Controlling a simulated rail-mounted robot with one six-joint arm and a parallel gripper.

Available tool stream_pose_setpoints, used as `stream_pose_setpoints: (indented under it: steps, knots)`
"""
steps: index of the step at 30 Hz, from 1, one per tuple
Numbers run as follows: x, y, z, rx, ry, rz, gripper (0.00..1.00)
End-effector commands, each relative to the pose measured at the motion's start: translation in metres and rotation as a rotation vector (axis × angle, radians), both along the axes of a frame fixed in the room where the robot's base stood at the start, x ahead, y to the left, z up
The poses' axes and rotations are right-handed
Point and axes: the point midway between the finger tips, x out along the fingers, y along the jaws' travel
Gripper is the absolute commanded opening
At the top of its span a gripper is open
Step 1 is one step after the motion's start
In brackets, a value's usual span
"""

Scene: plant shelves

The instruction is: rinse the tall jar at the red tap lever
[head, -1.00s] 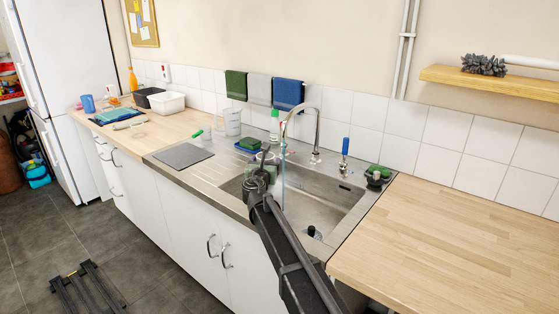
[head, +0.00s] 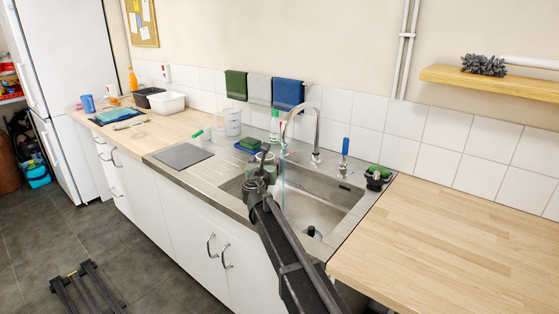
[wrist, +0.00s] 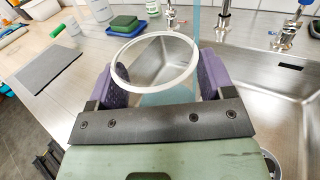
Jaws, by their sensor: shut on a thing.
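My gripper (wrist: 155,85) is shut on the tall jar (wrist: 120,72), a clear jar with a white rim, held between the purple finger pads. I look into its open mouth in the wrist view. In the head view my gripper (head: 263,168) is over the left part of the sink, and my arm hides most of the jar. A bluish water stream (wrist: 196,22) runs from the curved spout (head: 318,125). In the wrist view it meets the right side of the rim; I cannot tell whether it enters the jar. The red lever is mostly hidden behind the spout.
A blue-handled tap lever (head: 345,146) stands to the right of the spout. A green sponge (head: 250,143), a bottle (head: 274,125) and a clear container (head: 232,122) stand behind the sink's left side. The right worktop (head: 450,235) is clear.

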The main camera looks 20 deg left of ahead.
Motion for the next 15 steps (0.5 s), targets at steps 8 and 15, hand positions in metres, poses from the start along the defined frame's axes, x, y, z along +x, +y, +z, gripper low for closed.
stream_pose_setpoints:
  steps: [8, 15]
  knots:
    - [-0.024, 0.006, 0.024, 0.000, 0.000, 0.002, 0.46]
    - [-0.046, 0.012, 0.041, 0.000, 0.000, 0.002, 0.46]
